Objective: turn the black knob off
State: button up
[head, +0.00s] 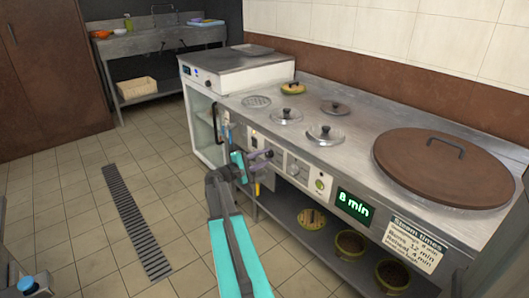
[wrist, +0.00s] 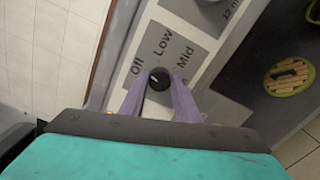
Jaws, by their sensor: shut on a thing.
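The black knob (wrist: 160,78) sits on a grey dial plate marked Off, Low and Mid in the wrist view. A small pale mark shows on its face; I cannot tell surely which label it points to. My gripper (wrist: 159,88) has one purple finger on each side of the knob and is shut on it. In the head view my gripper (head: 265,152) is at the front control panel of the steel counter (head: 380,122). There the knob is hidden or too small to make out.
On the counter are a large brown round lid (head: 440,170) and several small metal lids. Bowls stand on the shelf below. The tiled floor to the left is clear, with a drain grate (head: 137,220).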

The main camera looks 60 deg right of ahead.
jog(key=shift+n+p, duration=0.9)
jog(key=shift+n, duration=0.2)
jog(key=o, duration=1)
jog(key=shift+o, duration=0.2)
jog(key=shift+a, duration=0.15)
jog(key=p+v, duration=0.1)
jog(key=v, duration=1.2)
jog(key=shift+a, duration=0.2)
jog(key=shift+w, duration=0.15)
